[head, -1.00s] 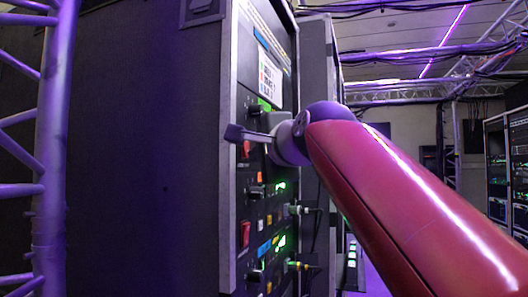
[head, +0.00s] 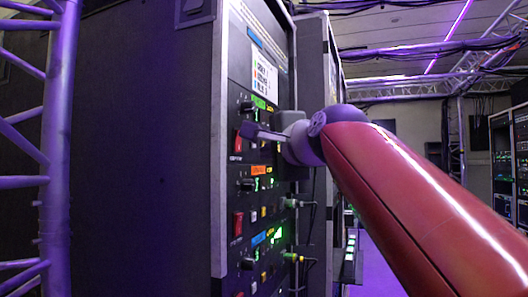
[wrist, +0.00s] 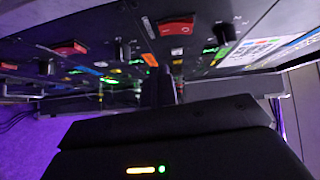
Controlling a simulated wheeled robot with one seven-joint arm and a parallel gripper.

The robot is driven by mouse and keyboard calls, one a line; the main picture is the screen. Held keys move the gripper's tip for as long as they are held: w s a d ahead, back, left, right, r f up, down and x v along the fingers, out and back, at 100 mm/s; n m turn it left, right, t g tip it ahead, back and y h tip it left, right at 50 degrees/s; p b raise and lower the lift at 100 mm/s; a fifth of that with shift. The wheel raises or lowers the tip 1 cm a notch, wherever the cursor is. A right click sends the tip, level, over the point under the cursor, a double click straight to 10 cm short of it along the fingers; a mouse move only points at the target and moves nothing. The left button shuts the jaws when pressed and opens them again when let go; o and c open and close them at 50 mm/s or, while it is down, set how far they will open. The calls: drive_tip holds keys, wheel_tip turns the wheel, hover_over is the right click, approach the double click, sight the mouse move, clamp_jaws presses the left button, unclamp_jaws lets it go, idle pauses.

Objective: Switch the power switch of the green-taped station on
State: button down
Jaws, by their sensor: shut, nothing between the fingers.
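The green-taped station is the top one on the rack panel, with its green tape (head: 259,102) just under the label card. Its red power switch (head: 238,143) sits lower left of the tape. In the wrist view a red rocker switch (wrist: 177,27) near the label card appears to be the same one; I cannot tell its position. My gripper (head: 248,131) is shut and empty, its fingers pointing left across the panel just right of and above the switch. The fingers (wrist: 161,86) also show in the wrist view, below the switch in the picture. Contact cannot be told.
Below are stations with orange tape (head: 261,170) and blue tape (head: 259,238); a second red switch (head: 237,223) sits between them. Knobs and plugged cables (head: 297,204) crowd the panel. The label card (head: 264,73) is above. A metal truss (head: 55,150) stands at left.

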drive_tip(key=b+v, duration=0.2)
drive_tip(key=v, duration=0.6)
drive_tip(key=shift+s+f, duration=0.5)
drive_tip(key=shift+f, duration=0.15)
drive_tip(key=shift+a, duration=0.1)
drive_tip(key=s+d+f+n+g+h, duration=0.2)
drive_tip(key=s+d+f+n+g, duration=0.1)
drive_tip(key=f, duration=1.3)
drive_tip(key=s+d+f+n+g+h, duration=0.3)
drive_tip(key=s+d+f+n, duration=0.2)
drive_tip(key=f, duration=1.2)
drive_tip(key=s+d+f+n+g+h, duration=0.2)
drive_tip(key=s+f, duration=0.6)
drive_tip(key=f, duration=0.8)
drive_tip(key=shift+s+d+f+n+g, duration=0.25)
drive_tip(key=shift+s+d+n+g, duration=0.05)
drive_tip(key=shift+d+n+g, duration=0.8)
drive_tip(key=shift+a, duration=0.15)
